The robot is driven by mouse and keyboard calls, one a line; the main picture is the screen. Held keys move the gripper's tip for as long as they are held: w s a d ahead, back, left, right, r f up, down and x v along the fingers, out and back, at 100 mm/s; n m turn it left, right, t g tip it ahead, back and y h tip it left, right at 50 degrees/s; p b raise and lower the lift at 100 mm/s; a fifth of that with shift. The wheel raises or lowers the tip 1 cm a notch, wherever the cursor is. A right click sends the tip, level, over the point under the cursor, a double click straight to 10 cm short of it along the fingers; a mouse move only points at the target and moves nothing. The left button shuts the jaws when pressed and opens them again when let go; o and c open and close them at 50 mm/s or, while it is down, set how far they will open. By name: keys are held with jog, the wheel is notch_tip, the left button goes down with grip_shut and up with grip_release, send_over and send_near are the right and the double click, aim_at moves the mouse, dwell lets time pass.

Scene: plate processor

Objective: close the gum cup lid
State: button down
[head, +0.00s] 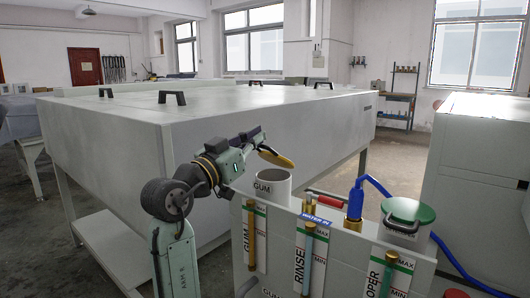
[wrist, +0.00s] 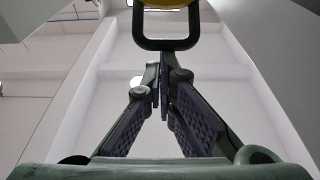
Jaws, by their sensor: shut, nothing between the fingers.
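The gum cup (head: 272,187) is a white cylinder marked GUM at the left end of the white panel. Its mouth is uncovered. The yellow gum cup lid (head: 276,158) is raised and tilted above the cup. In the wrist view, the lid's yellow edge (wrist: 168,3) and its black loop handle (wrist: 167,43) show at the top, ahead of my fingertips. My gripper (head: 259,137) is beside the lid, up and to its left in the head view. The wrist view shows my gripper's fingers (wrist: 162,85) shut and empty. I cannot tell whether they touch the handle.
To the right stand a brass fitting with a blue hose (head: 355,200) and a cup with its green lid (head: 408,212) down. A red-handled valve (head: 327,196) lies between. The large white machine (head: 250,118) with black handles fills the space behind my arm.

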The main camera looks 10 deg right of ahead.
jog(key=s+a+f+t+h+b, duration=0.2)
jog(key=f+b, duration=0.7)
jog(key=b, duration=0.7)
jog(key=shift+s+a+f+t+h+b, duration=0.25)
jog(key=shift+a+f+t+h, duration=0.2)
jog(key=shift+t+h, duration=0.65)
jog(key=shift+w+g, duration=0.1)
jog(key=shift+g, duration=0.2)
